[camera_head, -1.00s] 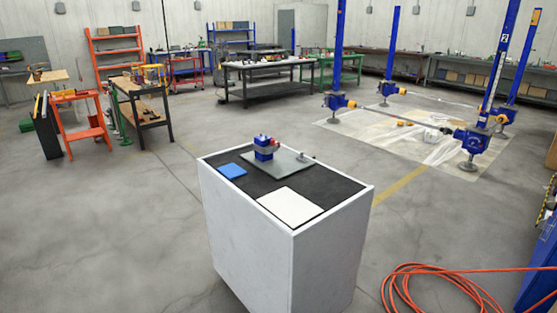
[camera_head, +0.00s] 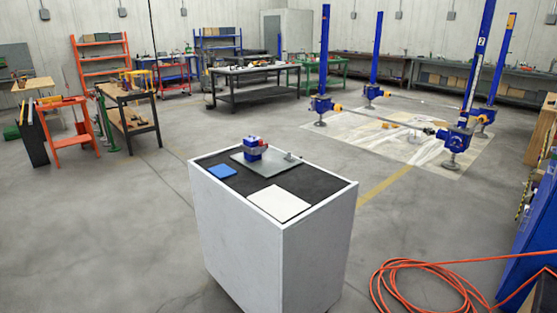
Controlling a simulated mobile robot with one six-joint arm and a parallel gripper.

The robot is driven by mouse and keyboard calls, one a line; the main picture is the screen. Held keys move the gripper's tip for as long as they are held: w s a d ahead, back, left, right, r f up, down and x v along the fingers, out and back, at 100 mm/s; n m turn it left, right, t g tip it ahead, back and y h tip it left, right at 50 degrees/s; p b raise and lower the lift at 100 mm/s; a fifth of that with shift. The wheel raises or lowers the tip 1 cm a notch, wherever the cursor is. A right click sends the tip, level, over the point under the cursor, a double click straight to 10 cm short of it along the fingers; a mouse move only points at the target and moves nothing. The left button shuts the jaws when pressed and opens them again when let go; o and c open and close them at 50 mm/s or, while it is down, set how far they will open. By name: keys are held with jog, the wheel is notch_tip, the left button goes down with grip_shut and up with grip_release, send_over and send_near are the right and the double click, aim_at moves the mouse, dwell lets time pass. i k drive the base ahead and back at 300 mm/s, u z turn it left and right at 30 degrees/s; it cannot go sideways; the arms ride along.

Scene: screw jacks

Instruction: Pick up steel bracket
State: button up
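A white cabinet (camera_head: 235,235) with a dark top stands in the middle of the camera_head view. A flat grey plate (camera_head: 273,166) lies on its top. A small grey metal piece (camera_head: 291,157) is at the plate's right end. I cannot tell for sure which grey piece is the steel bracket. My gripper is not in view.
A blue pad (camera_head: 222,171) and a white sheet (camera_head: 279,203) lie on the cabinet top. Orange hose (camera_head: 430,280) is coiled on the floor at right, beside a blue panel (camera_head: 530,240). Blue screw jacks (camera_head: 457,140) stand behind on a pale mat. Floor left of the cabinet is clear.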

aim_at(288, 158)
jog(key=z, duration=0.05)
jog(key=i, duration=1)
jog(key=u, duration=0.05)
